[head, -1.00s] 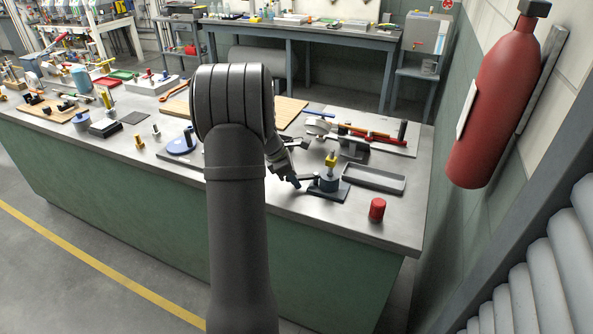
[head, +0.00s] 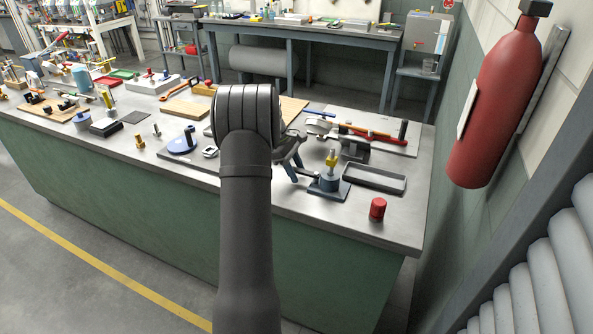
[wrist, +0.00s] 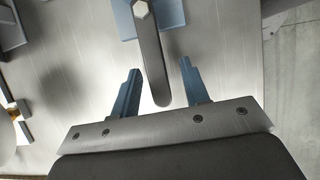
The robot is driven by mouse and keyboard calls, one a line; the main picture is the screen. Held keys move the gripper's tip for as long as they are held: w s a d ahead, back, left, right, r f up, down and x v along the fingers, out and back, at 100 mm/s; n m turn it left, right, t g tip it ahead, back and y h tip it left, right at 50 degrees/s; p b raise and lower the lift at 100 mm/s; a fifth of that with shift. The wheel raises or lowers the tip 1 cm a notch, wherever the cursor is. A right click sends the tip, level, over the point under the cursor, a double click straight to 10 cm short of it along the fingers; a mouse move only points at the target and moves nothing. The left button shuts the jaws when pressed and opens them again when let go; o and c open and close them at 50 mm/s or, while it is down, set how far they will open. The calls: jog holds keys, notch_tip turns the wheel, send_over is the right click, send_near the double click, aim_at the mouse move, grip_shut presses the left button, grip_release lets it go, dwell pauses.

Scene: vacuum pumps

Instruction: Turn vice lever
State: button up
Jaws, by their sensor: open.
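The vice (head: 330,183) is a small round blue-grey body with a yellow top part on a flat blue-grey plate near the bench's front right. Its dark grey lever (wrist: 150,55) shows in the wrist view, running from a pale hexagonal bolt at the top down to a rounded free end. My gripper (wrist: 160,70) is open, one blue finger on each side of the lever, with a gap visible on both sides. In the head view my gripper (head: 292,168) is just left of the vice, partly hidden by my arm. I cannot tell the fingers' height relative to the lever.
A grey tray (head: 374,178) lies right of the vice, and a red cylinder (head: 377,208) stands near the front edge. A dark clamp-like device (head: 354,147) and tools lie behind.

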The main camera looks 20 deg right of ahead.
jog(key=shift+v, duration=0.85)
jog(key=v, duration=0.6)
dwell(0.3)
jog(key=shift+x, duration=3.3)
jog(key=shift+r, duration=0.1)
